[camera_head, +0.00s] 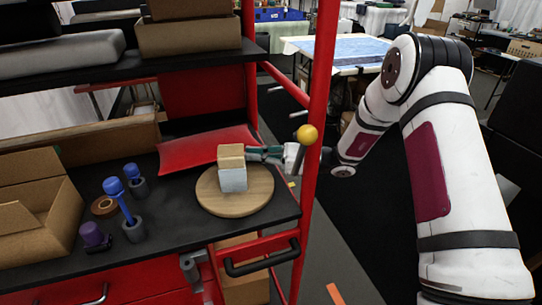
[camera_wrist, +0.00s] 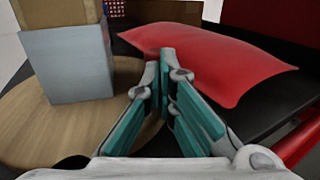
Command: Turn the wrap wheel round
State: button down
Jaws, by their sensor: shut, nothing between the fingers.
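The wrap wheel is a round wooden turntable (camera_head: 255,199) on the black shelf top. A box (camera_head: 233,180), brown above and pale grey-blue below, stands upright on it. My gripper (camera_head: 250,152) reaches in from the right, behind and beside the box, with teal finger pads. In the wrist view the gripper (camera_wrist: 163,64) is shut and empty, above the wheel's edge. The wheel (camera_wrist: 28,128) fills the left there, with the box (camera_wrist: 68,68) left of the fingers. Whether the fingertips touch anything is hard to tell.
A red cushion-like packet (camera_head: 200,150) lies behind the wheel. A red post (camera_head: 316,100) with a yellow ball (camera_head: 307,134) stands in front of my arm. Blue-topped tools (camera_head: 117,190), a tape roll (camera_head: 105,207) and an open carton (camera_head: 35,215) are at left. An upper shelf (camera_head: 190,62) overhangs.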

jog(key=shift+w+a, duration=0.15)
jog(key=shift+a, duration=0.35)
jog(key=shift+w+a+f+n+g+b, duration=0.15)
jog(key=shift+a+n+g+b, duration=0.1)
jog(key=shift+g+b, duration=0.2)
jog(key=shift+w+a+r+n+g+b, duration=0.1)
jog(key=shift+n+g+b, duration=0.2)
jog(key=shift+b, duration=0.25)
jog(key=shift+w+a+n+g+b, duration=0.2)
jog(key=shift+n+g+b, duration=0.25)
jog(key=shift+g+b, duration=0.35)
jog(key=shift+s+a+n+g+b, duration=0.15)
jog(key=shift+n+g+b, duration=0.3)
jog(key=shift+g, duration=0.2)
